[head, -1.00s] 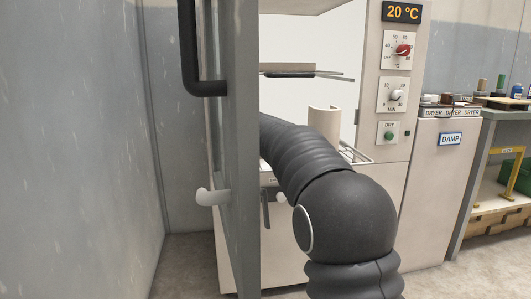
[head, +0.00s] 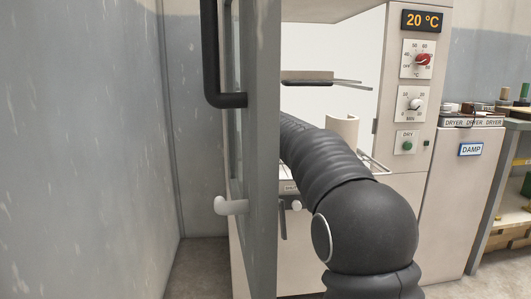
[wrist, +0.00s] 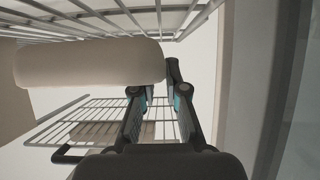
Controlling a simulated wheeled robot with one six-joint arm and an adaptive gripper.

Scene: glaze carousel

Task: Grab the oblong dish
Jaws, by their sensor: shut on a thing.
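In the wrist view, a long, smooth, pale beige piece with rounded ends (wrist: 88,63), apparently the oblong dish, lies across the upper left, seen side-on. My gripper (wrist: 155,82) is shut on its right end, one finger in front and the other at the tip. Wire racks show above and below it. In the head view, my arm reaches into the open dryer cabinet behind the grey door, and my gripper is hidden there.
The open door (head: 262,150) with its black handle stands close to the left of my arm. A curved beige upright piece (head: 345,128) shows beside my arm inside the cabinet. An upper rack holds a flat beige piece (head: 306,76). The control panel (head: 416,90) is right.

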